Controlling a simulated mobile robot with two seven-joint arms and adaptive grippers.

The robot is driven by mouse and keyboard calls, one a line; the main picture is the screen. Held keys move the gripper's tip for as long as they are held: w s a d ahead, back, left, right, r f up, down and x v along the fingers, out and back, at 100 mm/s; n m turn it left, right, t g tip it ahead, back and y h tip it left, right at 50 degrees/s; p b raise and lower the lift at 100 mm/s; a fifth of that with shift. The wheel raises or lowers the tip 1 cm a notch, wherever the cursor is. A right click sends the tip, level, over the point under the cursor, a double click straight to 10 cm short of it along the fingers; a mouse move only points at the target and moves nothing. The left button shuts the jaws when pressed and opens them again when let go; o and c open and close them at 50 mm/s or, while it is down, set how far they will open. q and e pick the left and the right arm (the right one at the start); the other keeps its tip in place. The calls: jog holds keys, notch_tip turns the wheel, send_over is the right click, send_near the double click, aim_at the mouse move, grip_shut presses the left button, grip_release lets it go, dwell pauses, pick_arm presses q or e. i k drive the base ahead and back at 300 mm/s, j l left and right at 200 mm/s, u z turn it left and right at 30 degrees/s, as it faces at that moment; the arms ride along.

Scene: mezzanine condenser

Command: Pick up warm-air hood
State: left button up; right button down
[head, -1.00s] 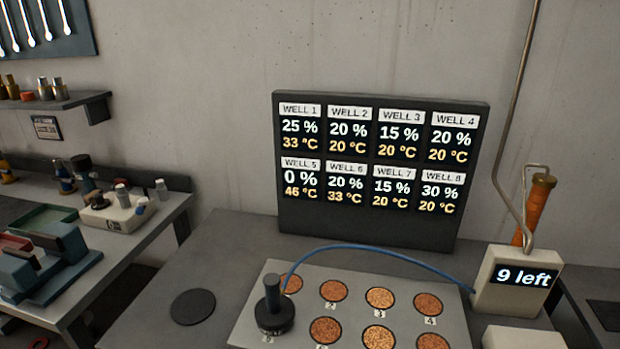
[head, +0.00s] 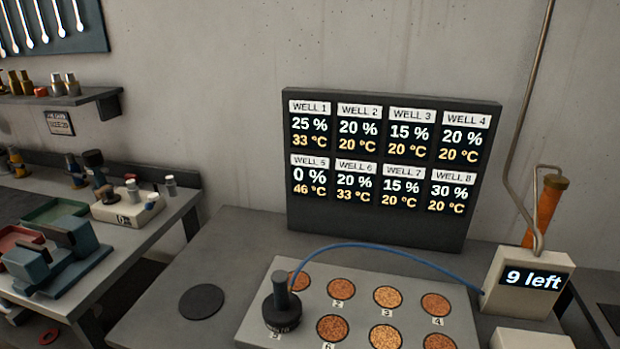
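The warm-air hood (head: 282,309) is a black round cap with an upright grey-black handle. It sits over well 5, at the front left of the grey well plate (head: 262,328). A blue hose (head: 385,254) arcs from the hood to a beige box (head: 506,297) whose display reads "9 left". The other wells in view hold orange-brown granules, and well 1 (head: 299,281) is partly hidden by the hood. Neither of my grippers is in view.
The display board (head: 380,230) behind the plate shows well 5 at 0 % and 46 °C. A dark round pad (head: 201,302) lies left of the plate, with bare bench around it. An orange-handled tool (head: 545,212) stands behind the box. A cluttered side bench (head: 150,232) is at left.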

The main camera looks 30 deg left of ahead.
aim_at(282, 310)
jog(key=j+u, duration=0.1)
jog(key=u, duration=1.05)
jog(key=k+j+z, duration=0.1)
jog(key=j+z, duration=0.15)
jog(key=z, duration=0.2)
jog(key=k+j+z, duration=0.1)
jog(key=j+z, duration=0.15)
jog(key=z, duration=0.25)
